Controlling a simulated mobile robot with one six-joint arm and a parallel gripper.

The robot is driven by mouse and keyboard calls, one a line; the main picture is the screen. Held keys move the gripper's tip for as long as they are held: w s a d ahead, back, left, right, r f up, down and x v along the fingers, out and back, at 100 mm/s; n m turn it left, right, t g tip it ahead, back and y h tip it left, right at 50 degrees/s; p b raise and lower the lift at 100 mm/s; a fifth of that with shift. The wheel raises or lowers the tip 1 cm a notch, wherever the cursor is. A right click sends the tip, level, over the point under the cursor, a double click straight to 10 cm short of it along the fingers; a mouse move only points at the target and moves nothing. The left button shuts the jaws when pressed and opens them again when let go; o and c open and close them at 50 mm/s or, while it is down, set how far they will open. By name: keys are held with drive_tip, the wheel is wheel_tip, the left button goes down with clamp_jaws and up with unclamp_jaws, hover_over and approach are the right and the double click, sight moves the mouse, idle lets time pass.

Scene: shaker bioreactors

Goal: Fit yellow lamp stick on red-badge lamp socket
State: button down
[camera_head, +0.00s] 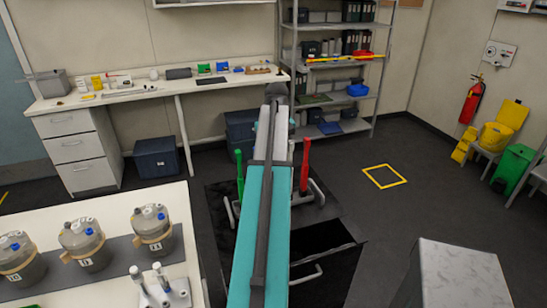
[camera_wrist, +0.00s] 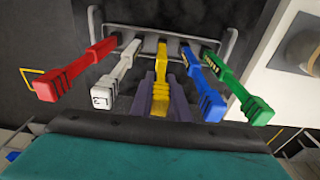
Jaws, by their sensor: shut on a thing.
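In the wrist view, the yellow lamp stick (camera_wrist: 160,97) stands in the middle of a row of coloured sticks. The jaws of my gripper (camera_wrist: 161,90) are shut on it from both sides. Its far end is close to the grey rack bar (camera_wrist: 220,31); I cannot tell whether it is still seated there. In the head view my arm hides the yellow stick and the jaws. I cannot make out a red-badge lamp socket in either view.
Red (camera_wrist: 75,72), white (camera_wrist: 118,78), blue (camera_wrist: 203,85) and green (camera_wrist: 235,85) sticks flank the yellow one closely. A white table (camera_head: 120,204) with several lidded vessels (camera_head: 83,242) stands at left. A grey-topped cabinet (camera_head: 455,270) is at right. Floor is clear around the yellow square (camera_head: 384,176).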

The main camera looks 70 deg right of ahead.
drive_tip(key=shift+w+r+p, duration=0.1)
drive_tip(key=shift+r+p, duration=0.9)
drive_tip(key=shift+r, duration=0.2)
idle(0.9)
drive_tip(key=shift+r+p, duration=1.05)
drive_tip(key=shift+r, duration=0.25)
idle(1.0)
drive_tip(key=shift+r+p, duration=0.8)
drive_tip(key=shift+r, duration=0.6)
idle(1.5)
